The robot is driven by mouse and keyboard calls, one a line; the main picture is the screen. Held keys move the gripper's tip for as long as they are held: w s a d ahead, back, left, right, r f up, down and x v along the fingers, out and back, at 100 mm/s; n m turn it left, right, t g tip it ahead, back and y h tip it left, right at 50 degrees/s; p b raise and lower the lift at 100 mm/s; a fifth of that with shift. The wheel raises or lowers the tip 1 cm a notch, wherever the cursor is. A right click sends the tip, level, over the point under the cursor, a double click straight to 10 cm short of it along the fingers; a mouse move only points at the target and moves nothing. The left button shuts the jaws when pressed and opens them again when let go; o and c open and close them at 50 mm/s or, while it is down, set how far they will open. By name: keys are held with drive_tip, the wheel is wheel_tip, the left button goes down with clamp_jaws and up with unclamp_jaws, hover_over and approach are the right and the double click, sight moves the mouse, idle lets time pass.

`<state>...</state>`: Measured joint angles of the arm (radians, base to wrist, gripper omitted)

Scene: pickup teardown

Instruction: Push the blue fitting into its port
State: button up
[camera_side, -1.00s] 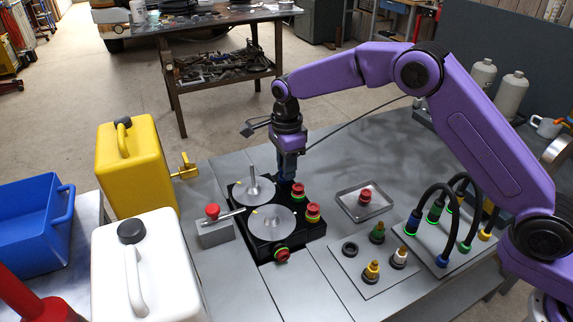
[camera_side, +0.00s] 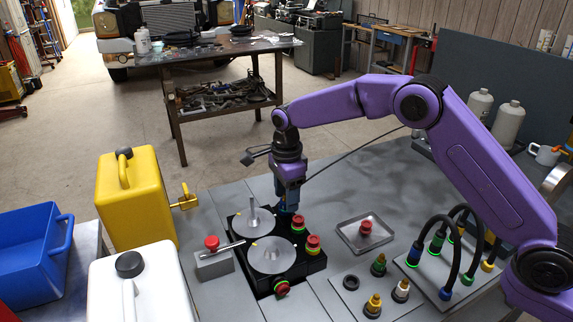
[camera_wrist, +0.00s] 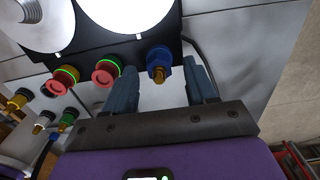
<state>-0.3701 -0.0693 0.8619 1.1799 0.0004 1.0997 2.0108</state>
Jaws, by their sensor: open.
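The blue fitting (camera_wrist: 159,64) shows in the wrist view at the edge of the black block (camera_wrist: 112,55), with a brass tip pointing toward my gripper. No green ring shows around it, unlike the red fittings beside it. How deep it sits in its port, I cannot tell. My gripper (camera_wrist: 160,70) is open, with one dark finger on each side of the blue fitting and visible gaps between. In the side view, my gripper (camera_side: 288,200) is low at the far corner of the black block (camera_side: 262,282), and the blue fitting is hidden or not distinguishable there.
Red fittings (camera_side: 299,224) with green rings sit on the block near my gripper. Two silver discs (camera_side: 271,255) top the block. A tray with a red fitting (camera_side: 365,228) lies to the right, near a panel with black hoses (camera_side: 437,284). Yellow (camera_side: 137,203) and white jugs stand left.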

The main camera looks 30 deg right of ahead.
wheel_tip(320, 180, up, 16)
drive_tip(key=shift+r, duration=0.2)
idle(0.4)
drive_tip(key=s+d+n, duration=0.2)
drive_tip(key=s+n, duration=0.6)
drive_tip(key=s, duration=0.1)
drive_tip(key=s+d+n, duration=0.3)
drive_tip(key=s+n, duration=0.5)
drive_tip(key=s, duration=0.2)
drive_tip(key=s+d+f+n, duration=0.4)
drive_tip(key=s+d+n, duration=0.3)
drive_tip(key=s, duration=0.3)
drive_tip(key=s+d+f+n, duration=0.4)
drive_tip(key=s+d+n, duration=0.3)
drive_tip(key=s, duration=0.4)
drive_tip(key=shift+s+d+f+n, duration=0.25)
drive_tip(key=shift+d+f+n, duration=0.05)
drive_tip(key=shift+d, duration=0.4)
